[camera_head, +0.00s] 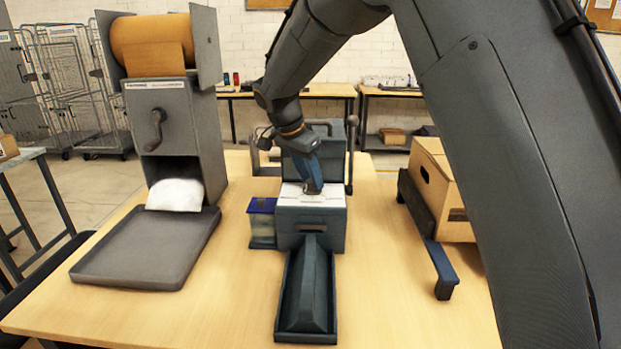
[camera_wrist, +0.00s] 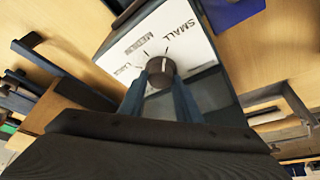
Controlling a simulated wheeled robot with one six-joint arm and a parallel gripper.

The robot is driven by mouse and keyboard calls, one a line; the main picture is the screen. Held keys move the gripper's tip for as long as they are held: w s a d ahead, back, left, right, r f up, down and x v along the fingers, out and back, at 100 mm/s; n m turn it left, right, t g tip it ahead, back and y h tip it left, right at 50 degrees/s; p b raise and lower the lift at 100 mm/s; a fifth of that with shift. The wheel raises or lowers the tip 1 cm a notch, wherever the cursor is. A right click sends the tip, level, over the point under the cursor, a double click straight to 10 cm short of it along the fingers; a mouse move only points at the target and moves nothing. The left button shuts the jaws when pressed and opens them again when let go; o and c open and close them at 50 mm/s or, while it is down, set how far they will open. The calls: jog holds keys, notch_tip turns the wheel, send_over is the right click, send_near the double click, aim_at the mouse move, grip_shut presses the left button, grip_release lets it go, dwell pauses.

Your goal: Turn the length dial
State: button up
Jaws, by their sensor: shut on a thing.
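The length dial (camera_wrist: 160,68) is a dark round knob with a pale pointer line, on a white label plate (camera_wrist: 193,38) marked SMALL, MEDIUM and a third, partly legible word. The pointer line seems to lie near the middle of the marks, but I cannot tell the exact setting. My gripper (camera_wrist: 160,88) has its two blue-grey fingers on either side of the knob and is shut on it. In the head view my gripper (camera_head: 312,186) points down onto the white top of the grey machine (camera_head: 311,225); the dial is hidden there.
A blue-lidded container (camera_head: 262,222) stands against the machine's left side. A dark trough (camera_head: 307,295) extends from its front. A paper-roll dispenser (camera_head: 175,115) with a crank and grey tray (camera_head: 150,250) stands left. A cardboard box (camera_head: 437,190) sits right.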

dwell(0.3)
jog(key=o, duration=1.1)
jog(key=shift+a, duration=0.1)
jog(key=shift+c, duration=0.2)
jog(key=b+v, duration=0.1)
jog(key=v, duration=0.6)
jog(key=shift+r, duration=0.4)
jog(key=shift+s+a, duration=0.1)
